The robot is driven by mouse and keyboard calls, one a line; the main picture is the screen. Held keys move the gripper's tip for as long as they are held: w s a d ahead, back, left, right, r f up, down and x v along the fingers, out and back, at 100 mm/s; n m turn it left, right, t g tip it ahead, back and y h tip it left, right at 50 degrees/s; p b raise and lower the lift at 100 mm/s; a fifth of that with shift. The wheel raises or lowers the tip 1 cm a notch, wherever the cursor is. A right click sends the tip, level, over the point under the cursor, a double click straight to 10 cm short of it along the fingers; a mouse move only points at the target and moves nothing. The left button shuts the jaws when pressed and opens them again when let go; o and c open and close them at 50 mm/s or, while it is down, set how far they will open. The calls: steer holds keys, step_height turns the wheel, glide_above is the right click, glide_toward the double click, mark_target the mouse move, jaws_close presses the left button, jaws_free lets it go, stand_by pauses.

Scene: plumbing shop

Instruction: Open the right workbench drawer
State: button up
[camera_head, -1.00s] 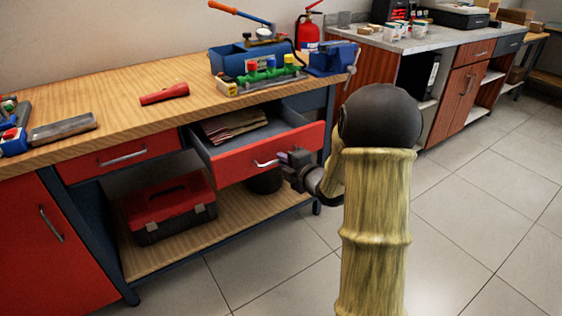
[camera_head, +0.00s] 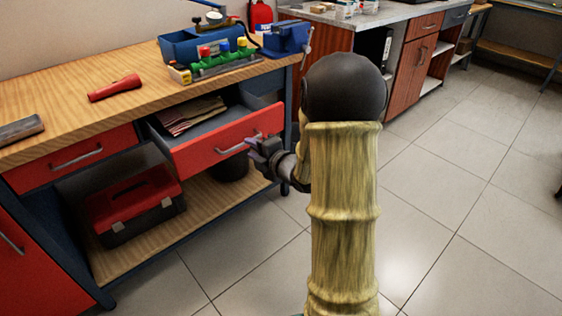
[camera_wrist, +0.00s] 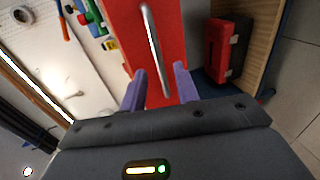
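The right workbench drawer (camera_head: 196,151) has a red front and stands pulled out, with papers (camera_head: 192,114) inside its grey tray. Its front also shows in the wrist view (camera_wrist: 116,20). A silver bar handle (camera_head: 230,148) is on the front. My gripper (camera_head: 257,152) is close to the handle's right part. In the wrist view my gripper (camera_wrist: 160,68) has its two purple fingers apart, one on each side of the handle's line (camera_wrist: 151,35). Neither finger visibly presses on the handle. Whether the fingertips reach around it cannot be told.
The left drawer (camera_head: 70,160) is closed. A red toolbox (camera_head: 135,205) sits on the lower shelf. A flashlight (camera_head: 115,88), a valve manifold (camera_head: 224,62) and a blue vise (camera_head: 287,37) are on the bench top. The tiled floor (camera_head: 440,200) to the right is clear.

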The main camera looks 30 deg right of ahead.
steer(key=b+v, duration=0.2)
steer(key=v, duration=1.1)
steer(key=shift+s, duration=0.25)
steer(key=shift+w+f, duration=0.1)
